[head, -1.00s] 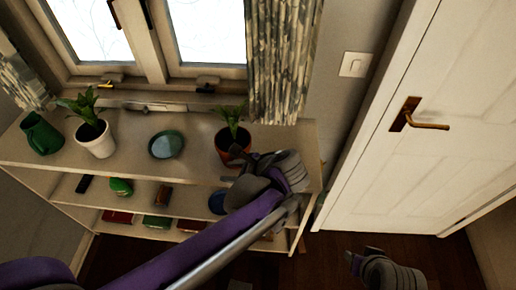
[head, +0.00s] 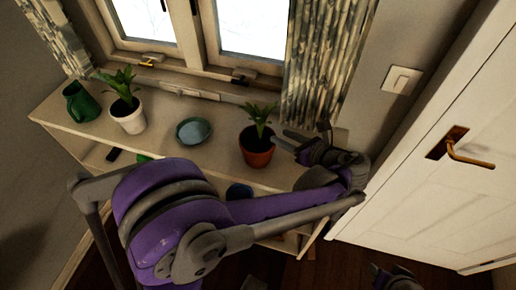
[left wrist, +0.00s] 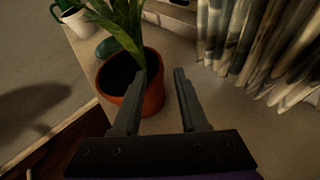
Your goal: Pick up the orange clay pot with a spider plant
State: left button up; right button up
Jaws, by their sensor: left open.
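The orange clay pot (head: 257,152) with a green spider plant (head: 258,117) stands upright on the shelf top, below the window's right part. My left gripper (head: 281,138) is open just right of the pot, its fingers pointing left at it. In the left wrist view the pot (left wrist: 153,96) is ahead and left of centre. The left finger overlaps the pot's wall in that view, and the right finger is past its right edge. I cannot tell whether they touch. My right gripper (head: 378,272) is partly seen at the bottom edge, its jaws unclear.
A teal bowl (head: 194,131), a white pot (head: 129,118) with a plant and a green jug (head: 80,104) stand left on the shelf top (head: 216,160). A curtain (head: 325,65) hangs behind and right of the clay pot. A door (head: 430,200) is at right.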

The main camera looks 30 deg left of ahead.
aim_at(274, 134)
pick_arm(q)
jog(key=x, duration=0.4)
jog(key=shift+a+f, duration=0.15)
jog(key=shift+a, duration=0.15)
grip_shut()
dwell(1.1)
